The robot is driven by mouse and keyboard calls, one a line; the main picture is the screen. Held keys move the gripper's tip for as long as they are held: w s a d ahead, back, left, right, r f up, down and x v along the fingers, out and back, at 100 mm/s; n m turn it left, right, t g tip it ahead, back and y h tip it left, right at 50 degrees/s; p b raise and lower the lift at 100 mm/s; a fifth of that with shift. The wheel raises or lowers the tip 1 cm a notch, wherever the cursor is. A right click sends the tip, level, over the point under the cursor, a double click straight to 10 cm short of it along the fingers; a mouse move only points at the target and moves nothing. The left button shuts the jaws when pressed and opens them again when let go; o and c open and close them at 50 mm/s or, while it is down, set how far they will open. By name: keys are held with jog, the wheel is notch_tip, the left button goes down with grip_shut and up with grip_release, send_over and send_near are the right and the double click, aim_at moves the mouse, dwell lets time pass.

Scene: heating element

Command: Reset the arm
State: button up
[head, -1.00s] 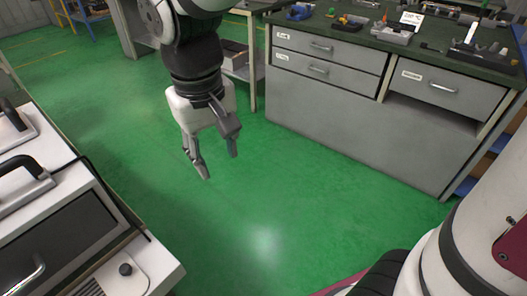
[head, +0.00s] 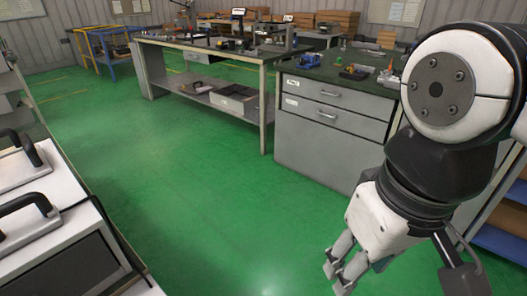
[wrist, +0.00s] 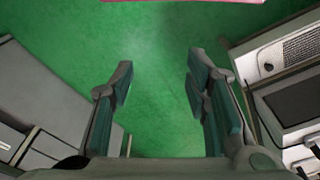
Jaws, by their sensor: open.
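My gripper (head: 337,276) hangs at the lower right in the head view, pointing down over the green floor. In the wrist view, my gripper (wrist: 160,75) has its two fingers wide apart with only floor between them. It is open and empty and touches nothing. The upper arm links fill the right side of the head view and hide part of the bench behind them.
A grey drawer bench (head: 312,149) stands behind my arm, with small tools on its dark top. A workbench (head: 205,97) with a lower shelf is farther back. White machines with black handles (head: 40,235) stand at the left. Green floor (head: 200,190) between them is clear.

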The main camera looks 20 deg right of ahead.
dwell(0.4)
notch_tip(320, 180, up, 16)
jog(key=t+p, duration=0.2)
jog(key=p, duration=1.2)
jog(key=shift+t, duration=0.4)
